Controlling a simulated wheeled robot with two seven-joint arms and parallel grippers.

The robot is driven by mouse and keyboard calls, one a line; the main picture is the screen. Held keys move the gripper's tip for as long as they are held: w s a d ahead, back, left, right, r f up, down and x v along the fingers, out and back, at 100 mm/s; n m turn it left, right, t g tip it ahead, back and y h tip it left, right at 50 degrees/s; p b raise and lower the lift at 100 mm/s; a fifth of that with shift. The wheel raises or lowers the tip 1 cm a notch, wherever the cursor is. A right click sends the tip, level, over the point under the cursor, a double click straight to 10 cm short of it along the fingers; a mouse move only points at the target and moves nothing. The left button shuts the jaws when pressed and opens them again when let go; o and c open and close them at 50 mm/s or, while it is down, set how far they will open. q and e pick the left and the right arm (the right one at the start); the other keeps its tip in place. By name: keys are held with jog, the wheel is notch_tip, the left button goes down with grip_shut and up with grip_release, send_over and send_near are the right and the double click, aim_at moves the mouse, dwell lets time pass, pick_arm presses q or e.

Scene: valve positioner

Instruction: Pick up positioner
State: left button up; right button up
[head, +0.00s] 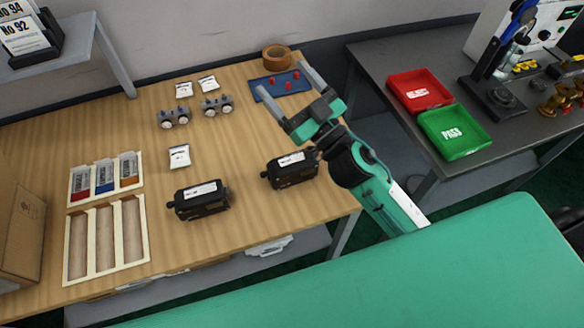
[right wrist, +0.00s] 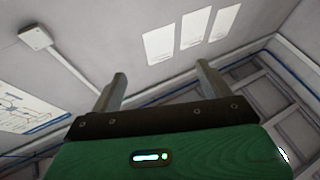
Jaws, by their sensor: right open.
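Two black positioners with white labels lie on the wooden table (head: 150,135). One positioner (head: 200,201) is near the front middle of the table. The other positioner (head: 290,170) is to its right, close beside my right arm. My right gripper (head: 279,78) is open and empty, above the back right of the table near the blue mat. In the right wrist view its two fingers (right wrist: 160,90) stand wide apart with only wall behind them. My left gripper is not in view.
Gauge blocks (head: 174,118), small packets (head: 180,156) and wooden trays (head: 148,240) are further left. Red (head: 420,90) and green (head: 454,131) bins stand on the grey bench.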

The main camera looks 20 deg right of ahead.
jog(key=s+a+r+n+g+y, duration=0.2)
jog(key=s+a+n+g+y, duration=0.1)
jog(key=a+n+g+y, duration=0.65)
jog(key=n+g+h, duration=0.3)
jog(key=g+h, duration=0.9)
jog(key=h, duration=0.3)
send_near(295, 161)
jog(key=shift+s+a+t, duration=0.1)
jog(key=shift+a+t, duration=0.15)
jog(key=shift+a, duration=0.05)
jog(key=p+x, duration=0.1)
jog(key=x, duration=0.7)
jog(key=shift+f, duration=0.15)
jog(key=p+x, duration=0.1)
jog(key=x, duration=0.3)
jog(key=shift+s+d+f+p, duration=0.1)
jog(key=shift+s+d+p, duration=0.05)
jog(key=shift+p, duration=0.2)
jog(key=shift+a+f, duration=0.2)
jog(key=shift+f, duration=0.35)
jog(key=shift+f, duration=0.25)
